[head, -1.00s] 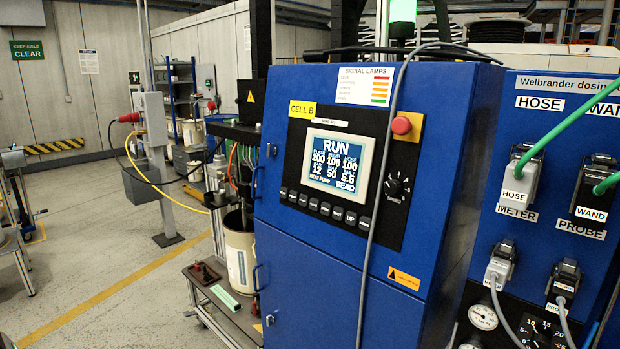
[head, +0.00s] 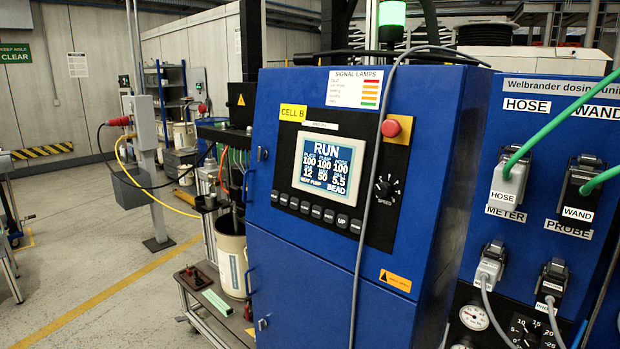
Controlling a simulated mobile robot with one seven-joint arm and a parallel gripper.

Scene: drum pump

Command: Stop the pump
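The blue control cabinet (head: 312,265) of cell B stands in the middle of the head view. Its screen (head: 326,165) reads RUN, with 100, 100, 100 and 12, 50, 5.5 below, plus HEAT PUMP and BEAD. A row of dark keys (head: 317,212) runs under the screen. A red round button (head: 391,128) on a yellow plate sits right of the screen. A black SPEED knob (head: 384,187) is below it. A signal lamp (head: 391,14) on top is lit green. A drum (head: 232,258) stands on a low trolley left of the cabinet. My gripper is not in view.
The blue dosing unit (head: 540,130) with green hoses and plugs stands at the right. A grey post (head: 146,130) with cables stands left. The floor at left is mostly clear.

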